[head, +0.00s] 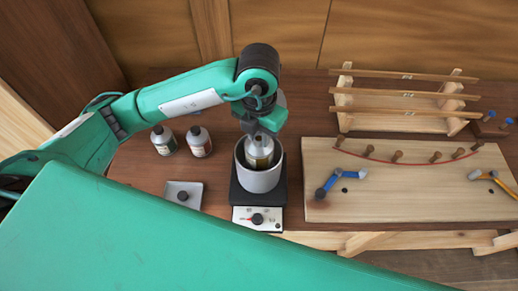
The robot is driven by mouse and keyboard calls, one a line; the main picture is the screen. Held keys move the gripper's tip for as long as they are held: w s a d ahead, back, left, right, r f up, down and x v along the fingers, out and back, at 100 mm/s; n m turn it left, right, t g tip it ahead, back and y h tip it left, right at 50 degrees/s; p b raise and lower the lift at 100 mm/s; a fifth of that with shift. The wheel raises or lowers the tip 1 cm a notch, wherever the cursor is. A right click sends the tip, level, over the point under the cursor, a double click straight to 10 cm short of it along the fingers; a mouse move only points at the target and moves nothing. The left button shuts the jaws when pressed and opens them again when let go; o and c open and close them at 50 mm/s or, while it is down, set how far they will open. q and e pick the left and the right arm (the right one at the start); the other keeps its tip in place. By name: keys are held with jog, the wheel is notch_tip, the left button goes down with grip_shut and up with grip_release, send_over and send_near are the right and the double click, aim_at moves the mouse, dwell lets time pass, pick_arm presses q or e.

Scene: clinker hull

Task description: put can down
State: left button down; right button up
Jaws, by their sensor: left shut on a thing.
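The pot sits on a black hotplate with a white front panel and a dark knob (257,218). My left gripper (260,130) comes down from above, shut on the top of the can. The can's lower part is hidden by the pot's wall, so I cannot tell whether it touches the bottom. My right gripper is not in view.
A pegged wooden board (420,205) and a slatted rack (402,100) are at right. A blue-handled tool (328,187) lies on the board.

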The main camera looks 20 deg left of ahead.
aim_at(259, 153)
pick_arm(q)
notch_tip(259, 153, down, 3)
jog(key=shift+f+p, duration=0.1)
jog(key=shift+p, duration=0.2)
notch_tip(259, 153, down, 4)
jog(key=shift+p, duration=0.6)
jog(key=shift+f, duration=0.25)
jog(key=shift+f, duration=0.2)
jog(key=c, duration=1.2)
grip_release()
jog(key=shift+c, duration=0.2)
